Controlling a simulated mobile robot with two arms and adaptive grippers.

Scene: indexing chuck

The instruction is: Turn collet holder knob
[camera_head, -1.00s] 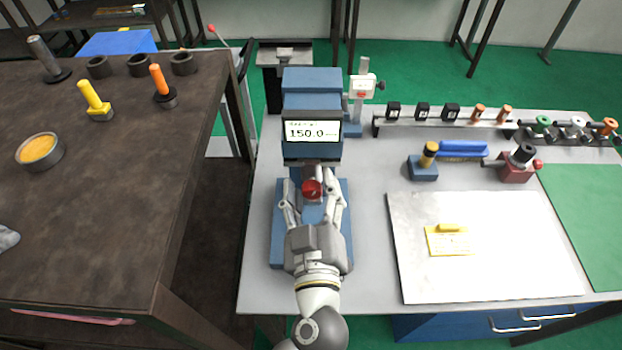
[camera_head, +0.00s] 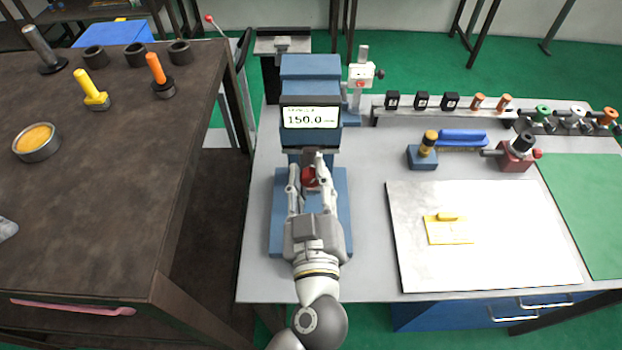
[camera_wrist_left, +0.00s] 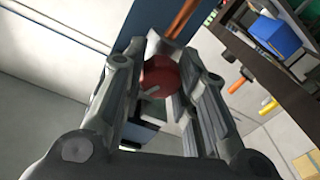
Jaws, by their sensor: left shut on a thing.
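A red round knob (camera_head: 309,178) sits on the front of a blue machine (camera_head: 311,75) whose display reads about 150.0. My left gripper (camera_head: 309,180) reaches it from the front, with one finger on each side. It is shut on the knob. The fingers hide the knob's sides. My right gripper is in neither view.
A white plate (camera_head: 540,255) with a yellow item (camera_head: 448,229) lies to the right. Behind it are a blue-handled tool (camera_head: 462,138), a red fixture (camera_head: 516,155) and a rack of small parts (camera_head: 430,117). A dark table (camera_head: 110,205) stands at the left.

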